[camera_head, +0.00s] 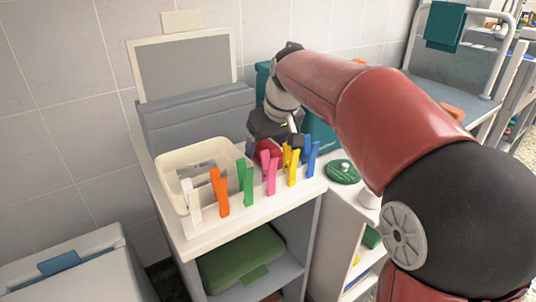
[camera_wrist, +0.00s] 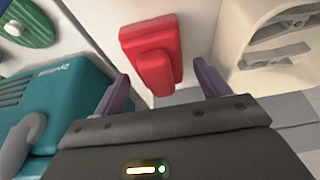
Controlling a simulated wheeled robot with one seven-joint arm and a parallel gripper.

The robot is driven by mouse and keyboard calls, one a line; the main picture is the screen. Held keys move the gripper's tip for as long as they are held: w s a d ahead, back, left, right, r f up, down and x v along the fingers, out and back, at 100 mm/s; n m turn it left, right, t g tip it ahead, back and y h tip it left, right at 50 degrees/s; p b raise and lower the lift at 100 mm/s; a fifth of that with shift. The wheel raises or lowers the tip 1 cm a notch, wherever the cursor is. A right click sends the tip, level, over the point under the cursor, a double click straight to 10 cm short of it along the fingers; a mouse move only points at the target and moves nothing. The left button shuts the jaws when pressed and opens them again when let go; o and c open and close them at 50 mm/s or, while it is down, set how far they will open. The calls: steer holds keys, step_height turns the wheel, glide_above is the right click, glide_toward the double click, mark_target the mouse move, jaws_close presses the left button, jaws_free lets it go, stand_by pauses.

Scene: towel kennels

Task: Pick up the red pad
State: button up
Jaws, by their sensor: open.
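The red pad (camera_wrist: 150,52) shows in the wrist view on a white surface, a little beyond and between my fingertips. In the head view only a small part of the red pad (camera_head: 266,147) shows, behind the row of clothespins and under my gripper. In the head view my gripper (camera_head: 272,130) is at the back of the shelf top and partly hidden by the arm and pins.
Several coloured clothespins, including a green one (camera_head: 246,182), stand along the shelf's front edge. A cream bin (camera_head: 170,160) is left of my gripper.

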mark_target(268, 142)
steer(key=c, duration=1)
steer(key=shift+o, duration=0.2)
steer(key=shift+r, duration=0.15)
step_height(268, 142, up, 20)
steer(key=p, duration=0.4)
steer(key=o, duration=0.4)
steer(key=shift+c, duration=1.4)
steer(key=shift+s, duration=0.1)
